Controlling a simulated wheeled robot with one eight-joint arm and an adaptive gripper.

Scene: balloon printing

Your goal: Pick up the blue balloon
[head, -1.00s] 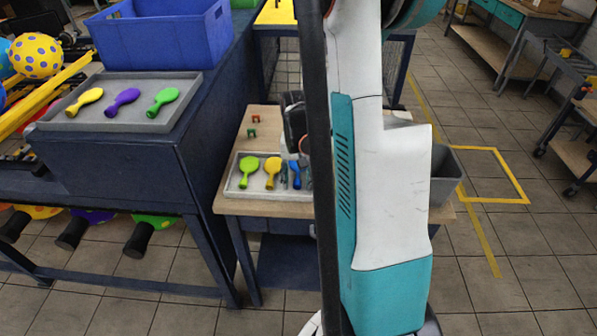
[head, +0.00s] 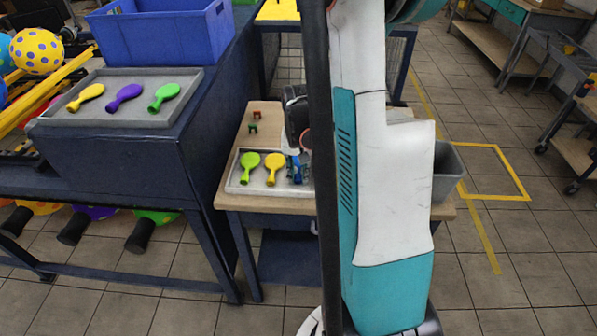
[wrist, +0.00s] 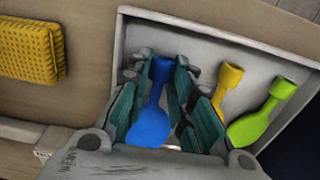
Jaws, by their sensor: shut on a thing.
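The blue balloon (wrist: 152,122) lies in a grey tray (wrist: 205,50) on the small wooden-topped table, with its neck pointing away in the wrist view. My gripper (wrist: 158,88) is around it, its teal fingers shut on the balloon from both sides. In the head view the blue balloon (head: 296,170) shows between my gripper's fingers at the tray's right part. I cannot tell whether it is lifted off the tray floor. A yellow balloon (head: 275,168) and a green balloon (head: 249,166) lie beside it in the same tray.
A yellow woven block (wrist: 30,52) lies outside the tray. A second tray (head: 75,120) with several balloons stands on the dark bench at left, near a blue crate (head: 165,40). A grey bin (head: 447,175) sits at the table's right. My arm hides the middle.

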